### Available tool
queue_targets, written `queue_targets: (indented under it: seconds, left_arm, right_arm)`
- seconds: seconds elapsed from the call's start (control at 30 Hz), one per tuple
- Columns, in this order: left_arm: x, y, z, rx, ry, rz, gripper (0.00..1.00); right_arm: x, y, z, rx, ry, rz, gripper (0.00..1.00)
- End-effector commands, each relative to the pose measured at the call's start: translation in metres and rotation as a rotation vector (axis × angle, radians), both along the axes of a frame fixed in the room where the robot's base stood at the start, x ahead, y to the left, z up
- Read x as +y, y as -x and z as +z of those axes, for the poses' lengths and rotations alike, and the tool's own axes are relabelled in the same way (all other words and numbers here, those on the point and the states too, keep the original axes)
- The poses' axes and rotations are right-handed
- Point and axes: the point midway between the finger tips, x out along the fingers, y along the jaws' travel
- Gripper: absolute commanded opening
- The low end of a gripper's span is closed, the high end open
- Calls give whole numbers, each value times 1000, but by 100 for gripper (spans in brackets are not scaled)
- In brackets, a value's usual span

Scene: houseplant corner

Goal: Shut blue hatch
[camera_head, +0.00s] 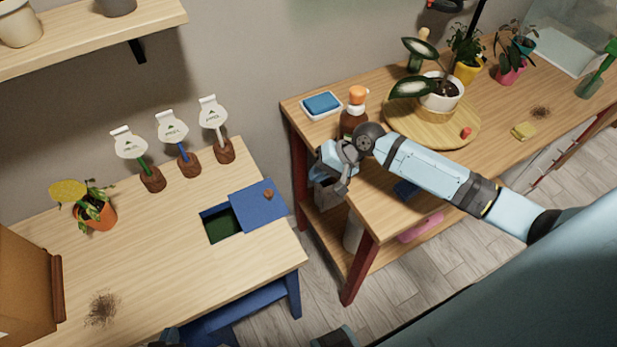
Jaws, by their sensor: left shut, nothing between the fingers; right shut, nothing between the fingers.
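The blue hatch (256,207) is a flat square panel with a small brown knob, on the left table. It stands partly open, offset to the right of a blue-rimmed opening (221,226) whose dark green inside shows. My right gripper (330,188) is shut and empty at the left end of the right table, well to the right of the hatch and apart from it.
On the left table (160,265) stand several plant labels (171,128) in brown bases, an orange potted plant (98,213) and a soil patch (102,309). A gap separates it from the right table (300,118), which holds a brown bottle (353,112) and pots.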

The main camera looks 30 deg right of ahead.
Motion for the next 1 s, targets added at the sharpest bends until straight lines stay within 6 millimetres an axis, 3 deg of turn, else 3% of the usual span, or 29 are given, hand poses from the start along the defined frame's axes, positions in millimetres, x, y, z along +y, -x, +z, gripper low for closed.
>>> queue_targets:
  seconds: [0.4,0.63,1.0]
  left_arm:
    - [3,1,-2,7,-6,3,0]
    - [3,2,0,10,-8,3,0]
    - [3,1,4,3,-5,2,0]
  right_arm:
    - [55,-25,-63,-1,-2,1,0]
    - [80,-38,-66,-4,0,1,0]
    - [85,-40,-68,-4,1,0,0]
